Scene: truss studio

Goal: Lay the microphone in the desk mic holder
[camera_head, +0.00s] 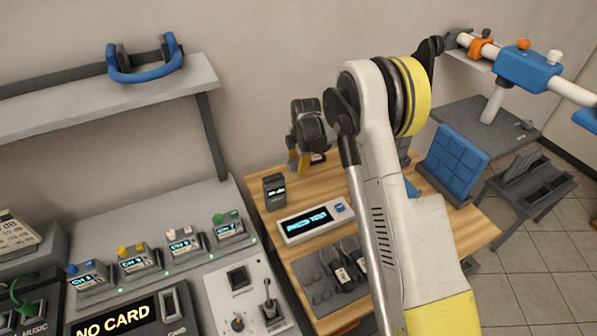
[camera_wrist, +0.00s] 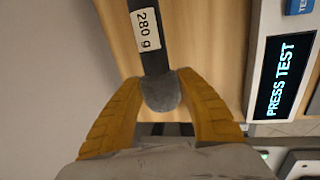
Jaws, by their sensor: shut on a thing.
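My gripper (camera_head: 303,164) is above the back of the wooden desk, its yellow fingers pointing down. In the wrist view the fingers (camera_wrist: 162,100) are shut around the rounded grey head of a dark microphone (camera_wrist: 150,62). Its handle extends toward the top of the picture and bears a white "280 g" label. In the head view the held microphone is mostly hidden by my gripper. I cannot pick out the desk mic holder with certainty; my arm covers part of the desk.
On the desk (camera_head: 331,252) are a small dark display box (camera_head: 275,190), a white test unit (camera_head: 315,222), and a grey tray (camera_head: 310,275) with dark microphones labelled white. A blue padded panel (camera_head: 455,158) stands right of my arm. A mixer console fills the left.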

